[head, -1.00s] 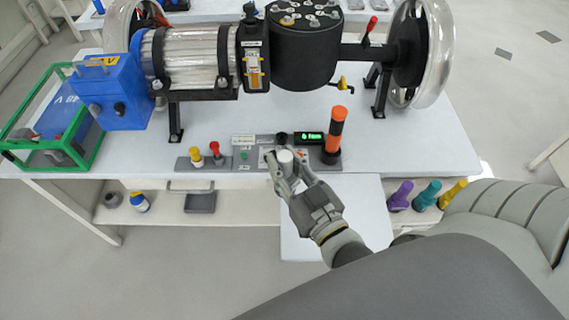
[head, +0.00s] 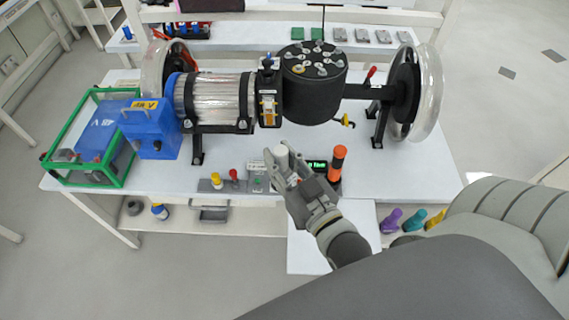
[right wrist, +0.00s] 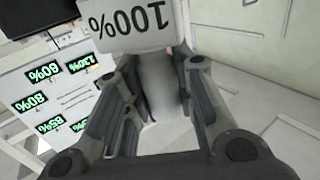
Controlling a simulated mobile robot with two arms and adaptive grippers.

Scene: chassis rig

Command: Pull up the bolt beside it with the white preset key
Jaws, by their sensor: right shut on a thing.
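My right gripper (head: 287,167) is shut on the white preset key (head: 281,151), whose pale round top shows above the fingers in the head view. In the right wrist view the key's white body (right wrist: 157,80) is between the fingers, with an upside-down "100%" label (right wrist: 133,20) at the top. The gripper is in front of the black round hub (head: 313,85), apart from it in the picture. Several bolts (head: 316,58) with pale heads sit in a ring on the hub's top. I cannot tell which bolt the task means. My left gripper is not in view.
An orange and black tool (head: 337,163) stands right of the gripper, near a green display (head: 317,166). Yellow (head: 216,181) and red (head: 234,176) knobs stand left. Purple (head: 391,220), teal (head: 414,219) and yellow keys (head: 436,218) sit lower right. A blue box (head: 150,140) stands at left.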

